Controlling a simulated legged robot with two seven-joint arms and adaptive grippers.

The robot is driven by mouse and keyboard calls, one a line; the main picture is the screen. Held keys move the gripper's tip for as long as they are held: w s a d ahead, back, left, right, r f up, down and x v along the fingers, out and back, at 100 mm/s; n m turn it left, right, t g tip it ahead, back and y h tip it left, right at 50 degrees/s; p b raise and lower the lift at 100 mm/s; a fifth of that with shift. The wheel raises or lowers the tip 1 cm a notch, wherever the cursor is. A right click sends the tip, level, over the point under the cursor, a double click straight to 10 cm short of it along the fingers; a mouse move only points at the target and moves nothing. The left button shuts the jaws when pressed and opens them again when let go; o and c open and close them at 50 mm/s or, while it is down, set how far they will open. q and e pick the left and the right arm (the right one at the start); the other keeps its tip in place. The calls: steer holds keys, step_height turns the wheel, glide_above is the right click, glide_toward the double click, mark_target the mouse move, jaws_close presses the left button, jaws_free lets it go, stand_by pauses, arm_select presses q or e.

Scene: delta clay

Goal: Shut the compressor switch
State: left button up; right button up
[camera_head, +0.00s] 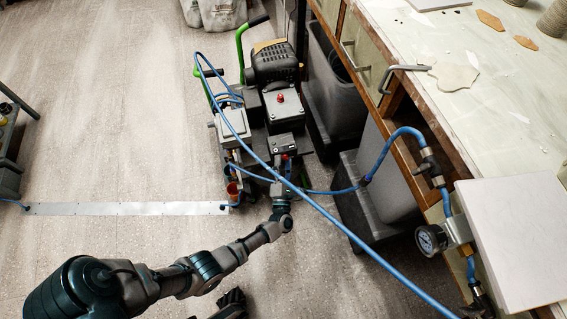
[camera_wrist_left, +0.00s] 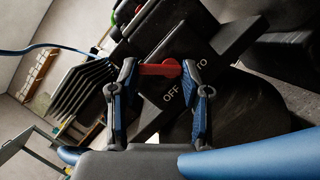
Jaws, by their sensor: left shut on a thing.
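The compressor (camera_head: 275,98) stands on the floor at the upper middle of the head view, with a black motor cover and a red button on top. Its dark switch box (camera_head: 287,143) faces me. My left gripper (camera_head: 283,172) reaches the front of the switch box. In the wrist view its fingers (camera_wrist_left: 160,78) are closed around the red lever. My right gripper is not in view.
A blue hose (camera_head: 305,187) runs across in front of the compressor to a pressure gauge (camera_head: 431,239) at the workbench (camera_head: 490,90) on the right. Dark bins (camera_head: 333,85) stand under the bench. The floor to the left is mostly clear, with a metal strip (camera_head: 130,209).

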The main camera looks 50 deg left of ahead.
arm_select(q)
steer(key=shift+s+d+f, duration=0.15)
steer(key=shift+d+f, duration=0.05)
steer(key=shift+f, duration=0.25)
steer(key=o, duration=1.2)
steer(key=shift+c, duration=0.2)
steer(key=shift+r, duration=0.1)
steer(key=shift+a+r, duration=0.1)
steer(key=v, duration=1.2)
